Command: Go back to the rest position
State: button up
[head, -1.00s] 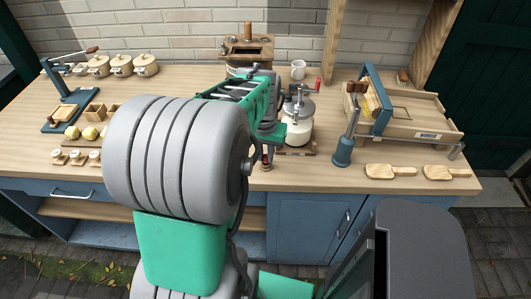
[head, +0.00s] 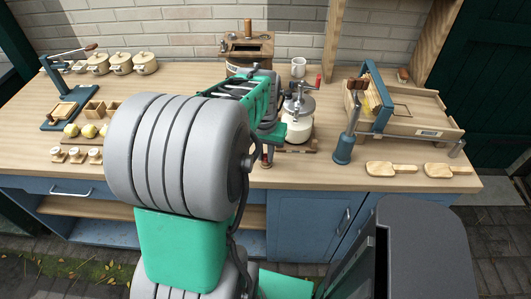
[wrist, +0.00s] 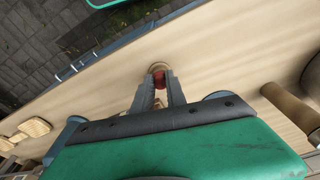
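My gripper (wrist: 160,95) points at the counter in the wrist view. A small red-topped piece (wrist: 158,76) is at the fingertips, in line with the gap. I cannot tell whether a finger touches it. In the head view a small red and wooden piece (head: 266,160) stands near the counter's front edge, just below my arm's end. My forearm hides the fingers there.
The wooden counter (head: 330,172) holds a lidded jar (head: 298,128) right of my arm, a wooden grinder (head: 247,48) behind, a blue-framed press (head: 415,110) and two wooden scoops (head: 390,169) at right. Pots (head: 121,64) and a blue stand (head: 68,95) are at left.

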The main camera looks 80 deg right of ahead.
jog(key=o, duration=0.5)
jog(key=shift+o, duration=0.2)
jog(key=shift+c, duration=0.2)
jog(key=c, duration=0.3)
jog(key=r+p, duration=0.1)
jog(key=r, duration=0.1)
jog(key=r+p, duration=0.4)
jog(key=r, duration=0.1)
jog(key=shift+a+r, duration=0.1)
jog(key=shift+a, duration=0.3)
